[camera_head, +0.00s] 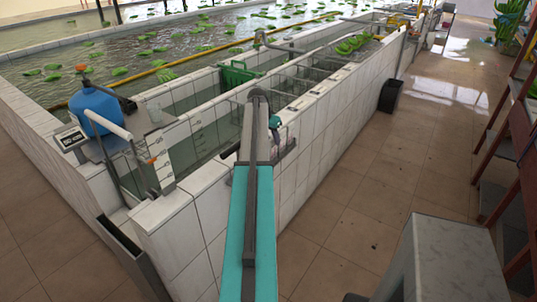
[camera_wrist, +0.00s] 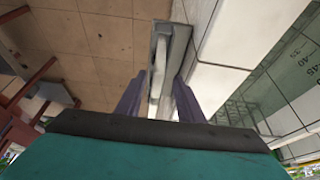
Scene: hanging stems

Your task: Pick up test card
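My gripper (camera_wrist: 159,78) shows in the wrist view with two purple fingers, apart from each other. Between and beyond them is a thin pale strip (camera_wrist: 157,64), seen nearly edge-on inside a narrow grey tray (camera_wrist: 180,44). The strip may be the test card; no face or print on it can be read. I cannot tell whether the fingers touch it. In the head view my gripper (camera_head: 276,136) is small, at the outer side of the tiled tank wall, over the grey tray (camera_head: 288,152). The card cannot be made out there.
The white tiled tank wall (camera_head: 318,128) runs along the tray. A blue container (camera_head: 95,110) and a small display (camera_head: 71,139) stand on a ledge at left. A green crate (camera_head: 238,74) is in the tank. A grey table (camera_head: 455,262) stands front right; tiled floor between is clear.

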